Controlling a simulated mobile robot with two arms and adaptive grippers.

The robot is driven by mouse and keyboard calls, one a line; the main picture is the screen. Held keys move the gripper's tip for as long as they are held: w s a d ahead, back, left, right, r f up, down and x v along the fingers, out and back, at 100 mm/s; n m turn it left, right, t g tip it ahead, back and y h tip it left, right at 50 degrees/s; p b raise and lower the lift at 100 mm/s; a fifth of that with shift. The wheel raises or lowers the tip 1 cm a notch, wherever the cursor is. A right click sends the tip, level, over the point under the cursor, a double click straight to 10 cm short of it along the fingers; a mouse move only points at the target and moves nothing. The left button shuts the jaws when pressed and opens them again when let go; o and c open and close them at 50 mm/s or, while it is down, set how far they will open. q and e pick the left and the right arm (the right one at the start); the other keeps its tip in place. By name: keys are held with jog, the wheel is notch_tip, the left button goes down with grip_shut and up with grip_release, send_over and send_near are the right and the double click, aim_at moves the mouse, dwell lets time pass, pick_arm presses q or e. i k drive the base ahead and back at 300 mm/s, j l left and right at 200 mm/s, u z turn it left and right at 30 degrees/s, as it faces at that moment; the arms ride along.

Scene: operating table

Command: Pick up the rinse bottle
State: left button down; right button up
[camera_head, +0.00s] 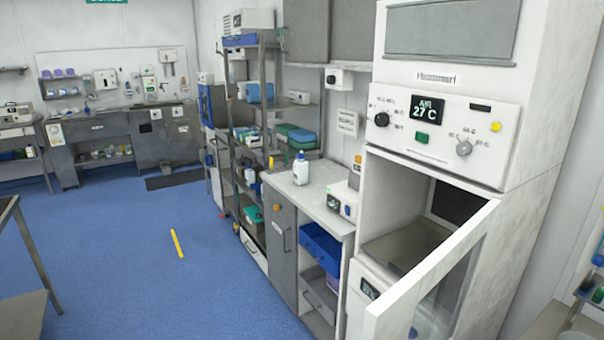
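A white bottle with a dark top and a label (301,169) stands upright on the grey counter (318,192), between the shelf rack and the tall white cabinet. It looks like the rinse bottle, but its label is too small to read. A smaller bottle with an orange top (271,163) shows to its left, by the rack. Neither of my grippers shows in the head view.
A tall white cabinet (560,100) with a display stands at the right, its glass door (435,270) open toward me. A small white device (343,200) sits on the counter. A shelf rack (262,100) stands left of the counter. Blue floor (130,250) is clear at left centre.

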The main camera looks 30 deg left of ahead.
aim_at(300, 165)
jog(key=i+j, duration=0.15)
jog(key=j, duration=0.3)
jog(key=i+j, duration=0.15)
jog(key=j, duration=0.3)
jog(key=i+j+z, duration=0.1)
jog(key=j, duration=0.3)
jog(key=i+j, duration=0.15)
jog(key=j, duration=0.3)
jog(key=i+j, duration=0.15)
jog(key=j, duration=0.3)
jog(key=i+j+z, duration=0.1)
jog(key=j, duration=0.35)
